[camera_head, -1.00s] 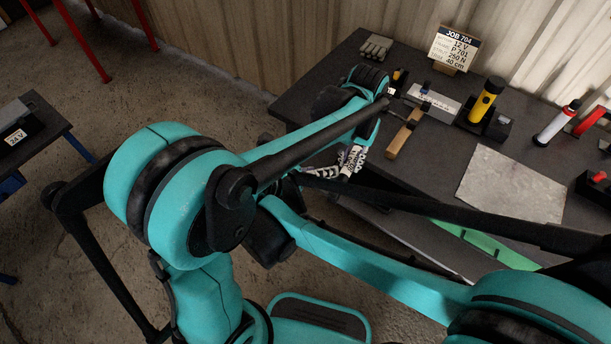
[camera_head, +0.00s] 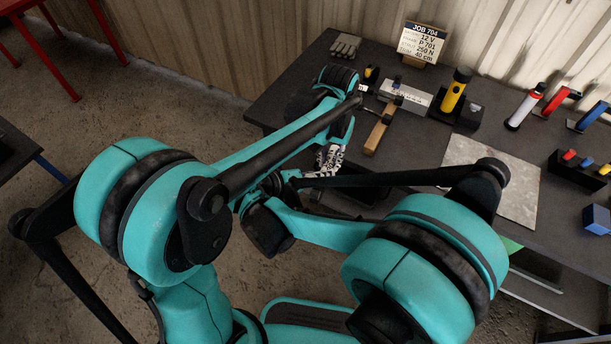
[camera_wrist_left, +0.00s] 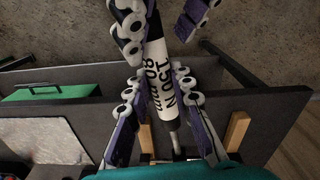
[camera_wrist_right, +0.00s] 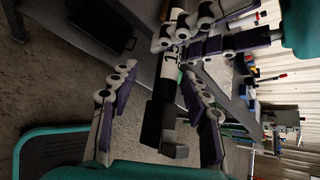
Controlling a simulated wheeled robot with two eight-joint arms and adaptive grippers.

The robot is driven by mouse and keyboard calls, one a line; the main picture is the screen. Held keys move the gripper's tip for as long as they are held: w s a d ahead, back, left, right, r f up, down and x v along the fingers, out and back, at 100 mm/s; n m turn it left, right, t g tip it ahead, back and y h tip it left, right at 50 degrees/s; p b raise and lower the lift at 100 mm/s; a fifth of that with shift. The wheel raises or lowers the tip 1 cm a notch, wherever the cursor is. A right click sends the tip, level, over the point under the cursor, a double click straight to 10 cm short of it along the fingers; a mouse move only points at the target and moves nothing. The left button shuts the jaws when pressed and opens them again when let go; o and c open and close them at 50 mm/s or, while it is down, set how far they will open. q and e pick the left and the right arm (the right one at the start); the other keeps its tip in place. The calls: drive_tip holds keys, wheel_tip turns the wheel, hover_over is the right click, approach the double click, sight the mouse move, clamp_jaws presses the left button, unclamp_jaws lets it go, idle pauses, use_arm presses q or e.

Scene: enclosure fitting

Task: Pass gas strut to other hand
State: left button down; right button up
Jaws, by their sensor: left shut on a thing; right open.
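The gas strut (camera_wrist_left: 160,75) has a white label with black lettering between black parts, and a thin rod at its lower end in the left wrist view. My left gripper (camera_head: 328,160) is shut on it beside the bench edge; its fingers flank the strut in the left wrist view (camera_wrist_left: 162,100). My right gripper (camera_wrist_right: 160,88) is open, with its fingers on either side of the strut's black end (camera_wrist_right: 158,120), apart from it. The right fingers also show at the top of the left wrist view. In the head view my arms mostly hide the strut and right gripper.
The dark bench (camera_head: 400,185) holds a job card (camera_head: 423,43), a wooden-handled tool (camera_head: 378,132), a yellow torch (camera_head: 456,90), a red-and-white tube (camera_head: 525,106) and a grey sheet (camera_head: 490,178). A red-legged stand (camera_head: 105,30) is at the back left.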

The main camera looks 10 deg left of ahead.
sight(330, 160)
drive_tip(key=shift+w+d+f, duration=0.2)
drive_tip(key=shift+w+f, duration=0.05)
clamp_jaws()
use_arm(q)
drive_tip(key=c, duration=1.2)
unclamp_jaws()
drive_tip(key=shift+d, duration=0.1)
drive_tip(key=shift+r, duration=0.25)
wheel_tip(330, 160, up, 12)
drive_tip(key=shift+f, duration=0.25)
